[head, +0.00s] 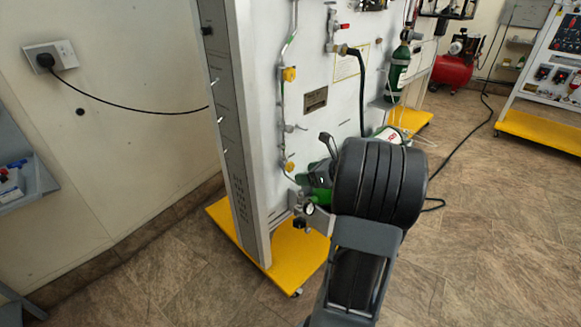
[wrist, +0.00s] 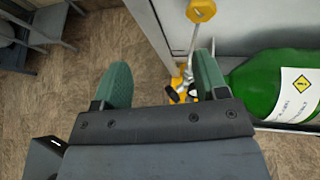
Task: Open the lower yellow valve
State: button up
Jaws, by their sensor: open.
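The lower yellow valve (head: 289,166) is a small round knob on the thin pipe at the panel's left side, below the upper yellow valve (head: 289,74). In the wrist view a yellow valve (wrist: 201,10), apparently the lower one, shows at the top edge, beyond the right fingertip. My gripper (wrist: 163,76) is open, with two green fingers wide apart and nothing between them. It is apart from the valve. In the head view my dark arm hides most of the gripper, which lies just right of the lower valve.
A green cylinder (wrist: 275,85) lies close to the right finger in the wrist view. A pressure gauge (head: 309,209) sits below the lower valve. The panel's yellow base (head: 295,262) juts onto the floor. Floor is open at the front left.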

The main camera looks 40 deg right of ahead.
aim_at(291, 167)
jog(key=d+m+t+h, duration=0.1)
jog(key=d+m, duration=0.2)
jog(key=d, duration=0.2)
jog(key=b+x, duration=0.3)
jog(key=x, duration=1)
jog(key=shift+w+r+b, duration=0.15)
jog(key=shift+w+b, duration=0.1)
jog(key=shift+b, duration=0.1)
jog(key=c, duration=0.9)
jog(key=shift+f+n+t+h+b, duration=0.35)
jog(key=shift+h+b, duration=0.15)
jog(key=shift+b, duration=0.6)
jog(key=shift+c, duration=0.2)
jog(key=n+h+b, duration=0.1)
jog(key=b, duration=0.2)
jog(key=shift+a+r+n, duration=0.1)
jog(key=shift+n, duration=0.25)
jog(key=shift+r+h+b, duration=0.2)
jog(key=shift+h+b, duration=0.1)
